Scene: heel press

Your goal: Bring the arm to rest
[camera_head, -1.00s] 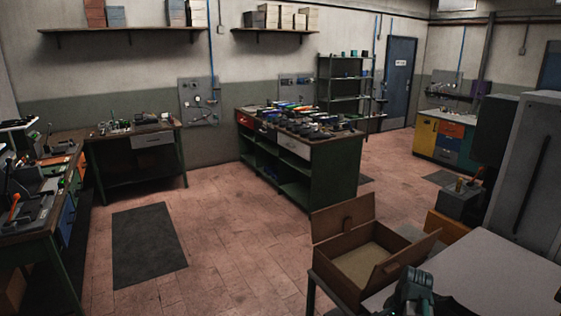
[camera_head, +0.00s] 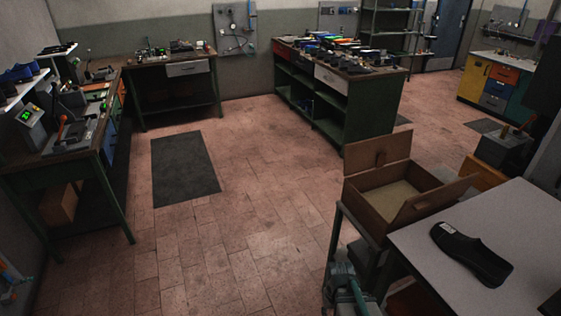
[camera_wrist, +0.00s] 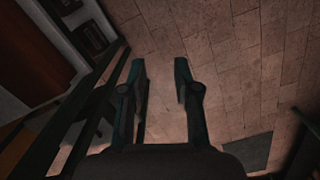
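My gripper (camera_head: 345,288) is low in the head view, left of the grey table's near-left edge. In the wrist view its two fingers (camera_wrist: 161,80) stand apart with only floor tiles between them, so it is open and empty. A black sole-shaped piece (camera_head: 470,253) with a small pale label lies on the grey tabletop (camera_head: 520,215), apart from my gripper. Most of my arm is out of the head view.
An open cardboard box (camera_head: 390,203) stands at the table's far-left side, its flaps raised. A dark table frame (camera_wrist: 75,115) runs close along the left in the wrist view. The floor (camera_head: 240,230) is clear between the table and the left bench (camera_head: 80,145).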

